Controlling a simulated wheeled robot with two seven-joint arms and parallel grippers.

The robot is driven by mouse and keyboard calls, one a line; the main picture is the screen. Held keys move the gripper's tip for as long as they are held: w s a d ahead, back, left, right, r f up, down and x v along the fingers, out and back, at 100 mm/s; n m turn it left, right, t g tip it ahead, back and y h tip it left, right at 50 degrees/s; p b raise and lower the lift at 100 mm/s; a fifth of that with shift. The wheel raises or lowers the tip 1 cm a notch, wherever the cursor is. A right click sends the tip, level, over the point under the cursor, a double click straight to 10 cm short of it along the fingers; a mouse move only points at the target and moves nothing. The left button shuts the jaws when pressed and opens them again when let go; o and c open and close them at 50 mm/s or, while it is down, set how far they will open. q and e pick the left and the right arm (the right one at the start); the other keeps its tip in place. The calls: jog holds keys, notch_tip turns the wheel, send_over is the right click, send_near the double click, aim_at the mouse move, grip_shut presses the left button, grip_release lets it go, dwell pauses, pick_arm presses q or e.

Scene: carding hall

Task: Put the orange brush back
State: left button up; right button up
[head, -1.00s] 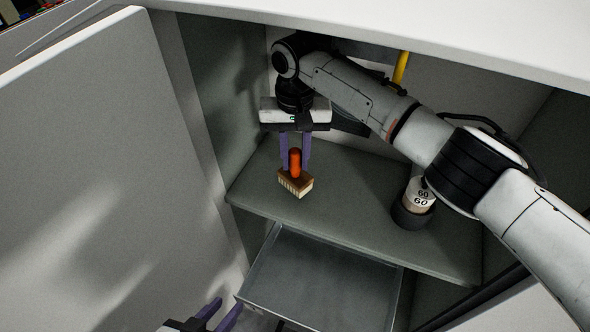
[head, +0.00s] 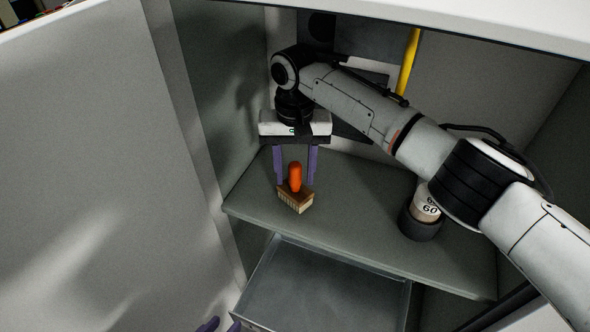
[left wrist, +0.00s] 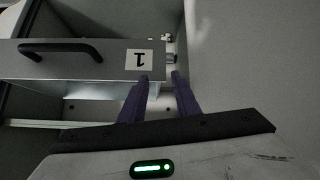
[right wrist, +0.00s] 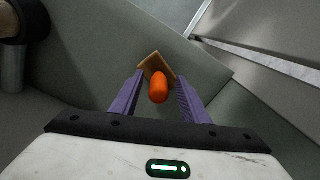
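The orange brush (head: 295,178) has an orange handle and a wooden block with pale bristles. It stands on the grey cabinet shelf (head: 350,205), bristles down and handle up; it also shows in the right wrist view (right wrist: 159,88). My right gripper (head: 295,181) is open, its purple fingers on either side of the handle with gaps showing. My left gripper (head: 222,326) is mostly cut off at the bottom of the head view. In the left wrist view (left wrist: 160,76) its fingers are apart and empty, near the end of a drawer front.
An open metal drawer (left wrist: 95,62) with a black handle and a label "1" juts out below the shelf. A cylinder marked 60 (head: 428,208) stands in a dark base on the shelf's right. A yellow pole (head: 409,62) is behind. The cabinet door (head: 90,170) stands at left.

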jog(key=shift+r, duration=0.1)
notch_tip(320, 180, up, 8)
jog(key=shift+f+p, duration=0.15)
jog(key=shift+p, duration=0.6)
